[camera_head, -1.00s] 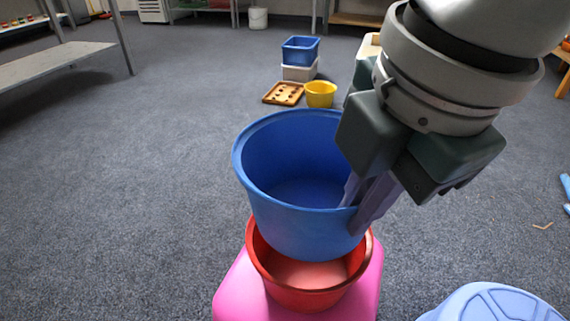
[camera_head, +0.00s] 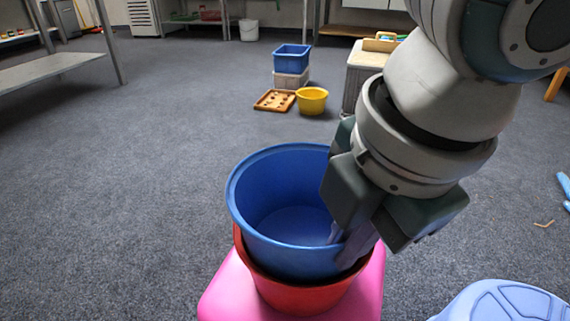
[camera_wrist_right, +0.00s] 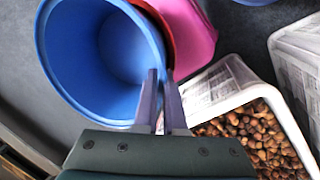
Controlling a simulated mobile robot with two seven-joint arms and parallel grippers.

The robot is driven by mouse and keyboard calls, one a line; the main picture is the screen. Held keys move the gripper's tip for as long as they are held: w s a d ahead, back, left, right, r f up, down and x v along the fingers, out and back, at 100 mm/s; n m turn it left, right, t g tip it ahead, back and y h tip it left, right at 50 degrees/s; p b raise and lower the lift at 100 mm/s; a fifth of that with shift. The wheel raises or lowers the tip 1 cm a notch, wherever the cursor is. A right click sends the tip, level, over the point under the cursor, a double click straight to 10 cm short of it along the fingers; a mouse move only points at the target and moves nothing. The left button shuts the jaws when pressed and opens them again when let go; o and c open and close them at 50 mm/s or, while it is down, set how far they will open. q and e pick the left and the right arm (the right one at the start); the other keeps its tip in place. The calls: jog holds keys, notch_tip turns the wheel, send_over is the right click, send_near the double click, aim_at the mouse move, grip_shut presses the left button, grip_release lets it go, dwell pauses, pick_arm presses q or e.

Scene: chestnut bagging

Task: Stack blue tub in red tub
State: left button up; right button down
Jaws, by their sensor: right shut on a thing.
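The blue tub (camera_head: 262,235) sits low in the mouth of the red tub (camera_head: 290,296), with the lower part of its wall hidden inside. In the head view the red rim shows around its left and front. The red tub stands on a pink stool (camera_head: 228,290). My right gripper (camera_head: 345,245) is shut on the blue tub's rim at its right side; the fingers straddle the wall. The blue tub (camera_wrist_right: 62,60) and a strip of the red tub (camera_wrist_right: 165,35) also show in the right wrist view. I cannot tell whether the blue tub rests on the red one. My left gripper is out of view.
A light blue stool (camera_head: 505,302) stands at the lower right. In the wrist view a white bin (camera_wrist_right: 262,75) of chestnuts is close to my right gripper. A yellow tub (camera_head: 312,100), a wooden tray (camera_head: 274,101) and a blue bin (camera_head: 291,60) stand farther back.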

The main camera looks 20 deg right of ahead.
jog(key=shift+f, duration=0.35)
jog(key=c, duration=1)
grip_release()
